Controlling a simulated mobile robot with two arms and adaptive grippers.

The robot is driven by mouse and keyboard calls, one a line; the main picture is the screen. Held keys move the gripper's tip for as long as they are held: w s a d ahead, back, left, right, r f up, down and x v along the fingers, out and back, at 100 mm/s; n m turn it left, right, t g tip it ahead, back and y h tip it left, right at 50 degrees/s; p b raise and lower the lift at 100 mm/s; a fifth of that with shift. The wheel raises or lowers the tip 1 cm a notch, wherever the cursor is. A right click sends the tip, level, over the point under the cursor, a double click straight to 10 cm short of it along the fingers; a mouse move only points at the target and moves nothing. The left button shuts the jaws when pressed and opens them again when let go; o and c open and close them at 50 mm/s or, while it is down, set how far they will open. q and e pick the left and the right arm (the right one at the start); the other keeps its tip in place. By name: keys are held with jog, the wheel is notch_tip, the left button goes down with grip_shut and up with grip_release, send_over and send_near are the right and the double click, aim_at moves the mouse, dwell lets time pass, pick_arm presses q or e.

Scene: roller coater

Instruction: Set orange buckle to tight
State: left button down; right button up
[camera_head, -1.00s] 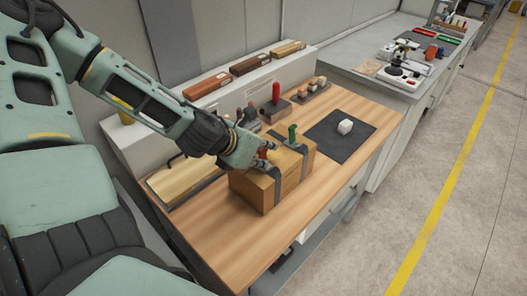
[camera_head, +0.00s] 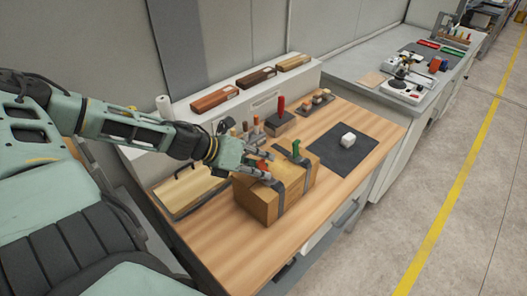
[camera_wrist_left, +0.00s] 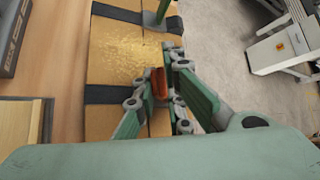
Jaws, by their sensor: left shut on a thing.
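A wooden box (camera_head: 256,205) with two dark straps stands on the wooden bench top. The orange buckle (camera_head: 262,165) sits on the near strap, on top of the box; it also shows in the left wrist view (camera_wrist_left: 158,84). A green buckle lever (camera_head: 296,149) stands upright on the other strap (camera_head: 306,170). My left gripper (camera_head: 266,168) is at the orange buckle, with its fingers (camera_wrist_left: 160,88) on either side of it and shut on it. The fingers partly hide the buckle, so its exact angle is hard to tell. My right gripper does not show.
A dark mat (camera_head: 340,141) with a white block (camera_head: 348,140) lies right of the box. A wooden board with a dark handle (camera_head: 190,190) lies to the left. Tools and a red-handled item (camera_head: 281,104) stand behind. The bench front is clear.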

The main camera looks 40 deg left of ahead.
pick_arm(q)
jog(key=shift+s+f+h, duration=0.2)
jog(key=shift+f+h, duration=0.2)
jog(key=c, duration=1.8)
grip_release()
jog(key=shift+w+a, duration=0.1)
jog(key=shift+w, duration=0.05)
jog(key=shift+r, duration=0.15)
jog(key=shift+r, duration=0.15)
jog(key=shift+s+a+r, duration=0.2)
jog(key=shift+s+r, duration=0.05)
jog(key=shift+s, duration=0.1)
jog(key=shift+s+a+r, duration=0.35)
jog(key=shift+s, duration=0.05)
jog(key=shift+v, duration=2.6)
jog(key=shift+f, duration=0.15)
jog(key=shift+c, duration=0.3)
